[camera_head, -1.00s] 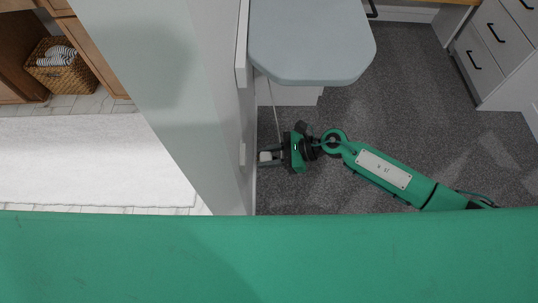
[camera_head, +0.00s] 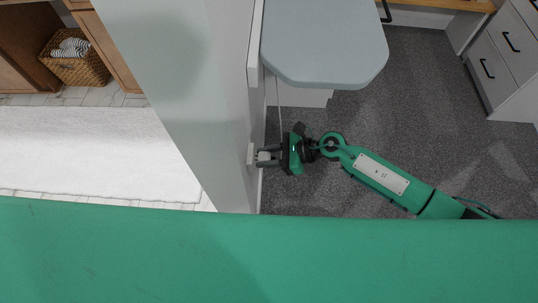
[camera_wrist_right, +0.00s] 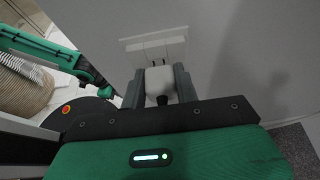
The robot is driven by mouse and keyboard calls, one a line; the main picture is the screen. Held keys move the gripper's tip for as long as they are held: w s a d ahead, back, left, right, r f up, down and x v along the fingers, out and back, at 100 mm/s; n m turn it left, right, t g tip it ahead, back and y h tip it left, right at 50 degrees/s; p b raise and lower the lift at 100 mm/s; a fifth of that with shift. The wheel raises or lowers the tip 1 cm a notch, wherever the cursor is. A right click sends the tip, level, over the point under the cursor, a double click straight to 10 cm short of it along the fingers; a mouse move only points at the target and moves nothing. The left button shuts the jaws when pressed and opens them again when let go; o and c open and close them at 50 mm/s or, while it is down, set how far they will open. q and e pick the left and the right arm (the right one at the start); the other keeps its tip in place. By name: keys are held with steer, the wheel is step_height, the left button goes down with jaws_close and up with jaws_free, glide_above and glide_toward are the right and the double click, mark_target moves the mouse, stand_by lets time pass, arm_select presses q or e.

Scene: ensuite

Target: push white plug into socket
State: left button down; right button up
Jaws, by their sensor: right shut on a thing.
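The white plug (camera_head: 264,156) is held between the fingers of my right gripper (camera_head: 265,156), which is shut on it. The white socket plate (camera_head: 250,153) is on the wall just left of the gripper. In the right wrist view, the plug (camera_wrist_right: 160,82) sits between the two grey fingers, its far end at the lower edge of the socket plate (camera_wrist_right: 155,44).
A grey-blue board (camera_head: 325,45) juts out beside the wall, above the gripper in the head view. A thin white cord (camera_head: 279,100) hangs below it. Grey carpet (camera_head: 430,110) is open to the right. White drawers (camera_head: 500,60) stand at far right.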

steer(key=shift+a, duration=0.35)
steer(key=o, duration=1.2)
steer(key=shift+c, duration=0.2)
steer(key=shift+s, duration=0.1)
steer(key=shift+s+a, duration=0.1)
steer(key=b+v, duration=0.1)
steer(key=v, duration=1.3)
steer(key=shift+w, duration=0.3)
